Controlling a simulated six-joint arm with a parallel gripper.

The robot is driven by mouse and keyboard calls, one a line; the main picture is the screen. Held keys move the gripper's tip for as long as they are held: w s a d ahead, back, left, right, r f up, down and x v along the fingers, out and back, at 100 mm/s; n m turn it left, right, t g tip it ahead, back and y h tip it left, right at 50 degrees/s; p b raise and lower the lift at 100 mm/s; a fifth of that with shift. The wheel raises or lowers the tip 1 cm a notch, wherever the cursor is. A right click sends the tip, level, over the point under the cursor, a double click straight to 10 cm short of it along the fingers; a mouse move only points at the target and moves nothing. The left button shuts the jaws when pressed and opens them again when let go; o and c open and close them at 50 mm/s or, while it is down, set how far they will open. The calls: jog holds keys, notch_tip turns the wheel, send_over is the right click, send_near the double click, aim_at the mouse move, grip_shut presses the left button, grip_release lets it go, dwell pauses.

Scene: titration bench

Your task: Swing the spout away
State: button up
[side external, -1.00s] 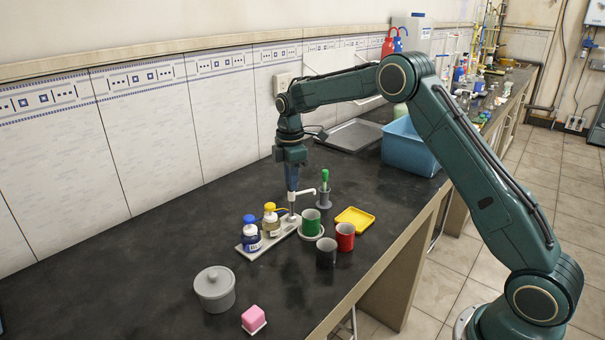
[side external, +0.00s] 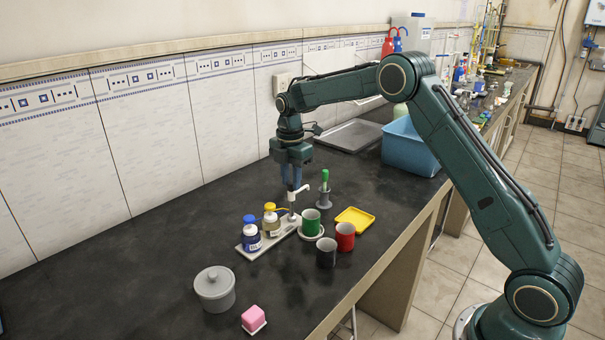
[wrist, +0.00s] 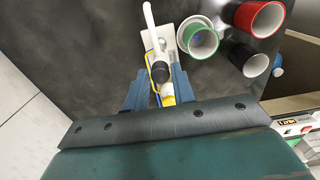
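The white spout (side external: 301,188) sits on a white upright stem (side external: 291,208) on the white base plate. In the wrist view the spout (wrist: 150,28) points up the picture, to the left of the green mug (wrist: 200,41), from a dark round cap (wrist: 160,72). The green mug (side external: 310,224) stands on a white round pad beside the stem. My gripper (side external: 291,187) points down over the stem top. In the wrist view its two blue fingers (wrist: 161,78) stand apart on either side of the dark cap, and seem not to press it.
A red mug (side external: 345,237), a black mug (side external: 326,254), a yellow tray (side external: 354,219) and a green-handled holder (side external: 324,196) are close by. The left bench is mostly clear.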

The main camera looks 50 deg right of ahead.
jog(key=o, duration=0.9)
jog(key=shift+c, duration=0.2)
jog(key=shift+r, duration=0.1)
jog(key=shift+r, duration=3.4)
jog(key=shift+s+a+r, duration=0.1)
jog(key=shift+s+r, duration=0.1)
jog(key=shift+r, duration=0.2)
jog(key=s+a+r+m+t, duration=0.1)
jog(key=s+a+r+m, duration=0.25)
jog(key=s+r, duration=0.4)
jog(key=s+a+r+m+t, duration=0.2)
jog(key=s+r+m, duration=0.3)
jog(key=s, duration=0.5)
jog(key=s+a+f+m+t, duration=0.1)
jog(key=s+m, duration=0.3)
jog(key=s, duration=0.6)
jog(key=s+a+f+m+t, duration=0.1)
jog(key=s+f+m, duration=0.2)
jog(key=s, duration=0.8)
jog(key=shift+a+f+m+t, duration=0.3)
jog(key=shift+a+f+m, duration=0.1)
jog(key=shift+m, duration=0.85)
